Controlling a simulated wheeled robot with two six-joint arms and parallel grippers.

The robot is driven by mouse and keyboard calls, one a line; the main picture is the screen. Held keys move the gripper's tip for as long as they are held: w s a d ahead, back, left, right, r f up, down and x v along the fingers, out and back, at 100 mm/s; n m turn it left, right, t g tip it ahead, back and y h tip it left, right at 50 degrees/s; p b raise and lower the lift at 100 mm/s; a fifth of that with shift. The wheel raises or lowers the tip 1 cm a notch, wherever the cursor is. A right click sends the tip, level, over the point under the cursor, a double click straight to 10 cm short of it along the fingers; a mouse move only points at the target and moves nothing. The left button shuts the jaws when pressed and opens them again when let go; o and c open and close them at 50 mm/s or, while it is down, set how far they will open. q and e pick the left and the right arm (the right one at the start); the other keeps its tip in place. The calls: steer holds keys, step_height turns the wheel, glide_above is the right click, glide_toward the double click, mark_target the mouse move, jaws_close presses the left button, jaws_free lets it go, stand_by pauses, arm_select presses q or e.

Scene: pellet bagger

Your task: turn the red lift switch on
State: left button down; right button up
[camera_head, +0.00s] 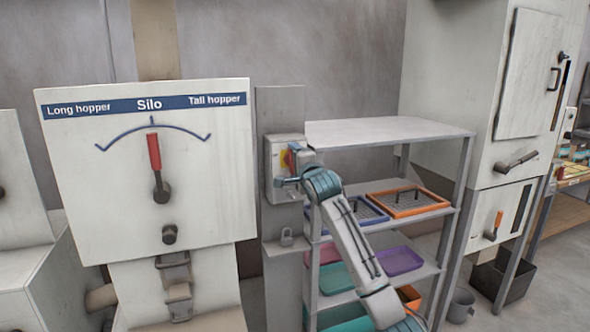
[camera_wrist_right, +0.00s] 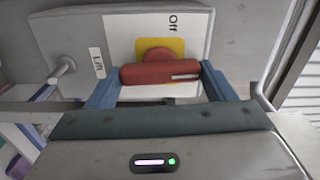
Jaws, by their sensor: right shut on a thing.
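The red lift switch (camera_wrist_right: 160,73) is a red bar handle on a round hub over a yellow plate (camera_wrist_right: 176,48), on a grey box. In the right wrist view it lies crosswise, its white mark toward the right end. The words "Off" (camera_wrist_right: 172,22) and "Lift" (camera_wrist_right: 98,63) stand sideways on the white face. My right gripper (camera_wrist_right: 162,80) is shut on the handle, one blue finger at each end. In the head view the switch box (camera_head: 279,158) hangs on a grey post, partly hidden by my right gripper (camera_head: 291,176). My left gripper is not in view.
A silo panel (camera_head: 90,190) with a red-handled lever (camera_head: 154,152) stands left of the box. A shelf rack (camera_head: 390,130) with coloured trays stands close on the right, behind my right arm. A tall grey cabinet (camera_head: 460,70) is farther right.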

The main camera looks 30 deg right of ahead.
steer(key=shift+m, duration=0.5)
steer(key=o, duration=1)
steer(key=shift+b+v, duration=2.15)
steer(key=shift+v, duration=3.25)
